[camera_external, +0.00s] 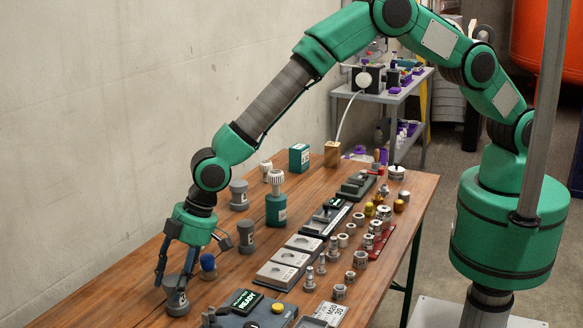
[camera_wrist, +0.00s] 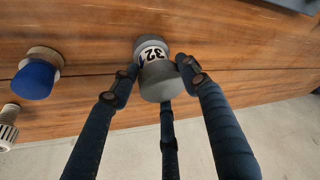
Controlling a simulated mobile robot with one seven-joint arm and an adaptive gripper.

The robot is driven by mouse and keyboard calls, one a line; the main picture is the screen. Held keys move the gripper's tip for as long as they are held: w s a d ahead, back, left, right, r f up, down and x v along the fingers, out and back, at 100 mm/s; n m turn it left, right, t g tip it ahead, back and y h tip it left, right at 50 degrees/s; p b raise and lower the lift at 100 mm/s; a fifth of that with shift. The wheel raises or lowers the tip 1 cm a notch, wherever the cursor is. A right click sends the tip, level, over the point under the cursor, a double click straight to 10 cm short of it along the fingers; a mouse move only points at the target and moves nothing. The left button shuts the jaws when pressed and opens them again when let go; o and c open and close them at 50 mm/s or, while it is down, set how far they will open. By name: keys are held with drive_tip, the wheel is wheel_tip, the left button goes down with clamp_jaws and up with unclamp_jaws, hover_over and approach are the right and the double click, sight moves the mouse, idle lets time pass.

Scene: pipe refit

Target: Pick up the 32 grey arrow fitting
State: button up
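The 32 grey arrow fitting (camera_wrist: 157,83) is a grey cylinder with a white label reading "32" and an arrow-like mark. In the external view the fitting (camera_external: 177,302) is at the table's near left, and seems to rest on the wood. My three-fingered gripper (camera_wrist: 160,74) is down at it, with a fingertip close on its left and right sides and the third finger's tip hidden behind it. The gripper (camera_external: 176,280) also reaches down to it in the external view. I cannot tell whether the fingers press on it or stand slightly apart.
A blue-topped fitting (camera_external: 208,266) stands close to the right of my gripper, with a grey fitting (camera_external: 246,237) behind. A dark device with a READY display (camera_external: 245,302) and grey blocks (camera_external: 277,275) lie to the right.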

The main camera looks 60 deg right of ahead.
drive_tip(key=c, duration=0.4)
drive_tip(key=shift+r, duration=0.15)
wheel_tip(320, 180, up, 10)
drive_tip(key=shift+f+p, duration=0.1)
drive_tip(key=shift+p, duration=0.65)
